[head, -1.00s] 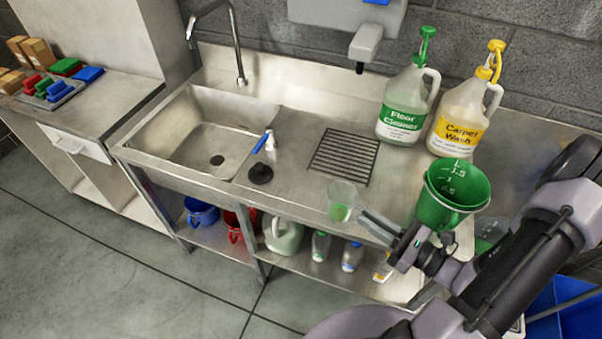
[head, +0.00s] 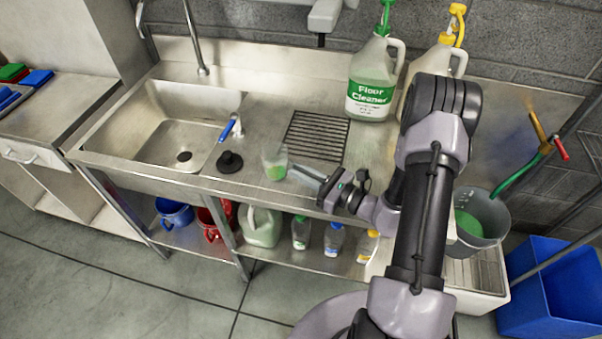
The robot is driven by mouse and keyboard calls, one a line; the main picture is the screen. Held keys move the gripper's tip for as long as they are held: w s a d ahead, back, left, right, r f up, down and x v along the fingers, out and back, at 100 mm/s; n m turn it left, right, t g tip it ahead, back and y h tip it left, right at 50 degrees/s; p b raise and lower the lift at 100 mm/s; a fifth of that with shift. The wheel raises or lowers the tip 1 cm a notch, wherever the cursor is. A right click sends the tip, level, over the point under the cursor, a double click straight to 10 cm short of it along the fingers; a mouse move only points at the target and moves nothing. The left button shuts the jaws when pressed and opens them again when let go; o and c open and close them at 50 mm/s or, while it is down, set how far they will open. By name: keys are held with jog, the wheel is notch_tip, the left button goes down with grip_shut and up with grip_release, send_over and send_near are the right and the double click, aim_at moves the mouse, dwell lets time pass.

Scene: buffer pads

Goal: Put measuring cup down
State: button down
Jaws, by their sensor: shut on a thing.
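The measuring cup (head: 274,163) is small and clear with green liquid in its lower part. It is upright near the front edge of the steel counter (head: 262,131), between the black plug and the drain grate. My gripper (head: 297,174) reaches in from the right and is shut on the cup's right side. The exact contact at the fingertips is too small to make out. I cannot tell whether the cup's base touches the counter or hangs just above it.
A black plug (head: 230,162) and blue-handled tool (head: 227,128) lie left of the cup. The drain grate (head: 317,136) is behind. A Floor Cleaner jug (head: 372,85) and yellow-capped jug (head: 443,58) stand at the back. The sink (head: 185,125) is left; a grey bucket (head: 492,208) is right.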

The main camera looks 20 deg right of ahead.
jog(key=shift+f, duration=0.2)
jog(key=c, duration=1.5)
grip_release()
jog(key=shift+r, duration=0.1)
jog(key=shift+r, duration=0.25)
jog(key=p+v, duration=0.2)
jog(key=v, duration=0.9)
jog(key=shift+s+d, duration=0.3)
jog(key=shift+s, duration=0.15)
jog(key=shift+f, duration=0.1)
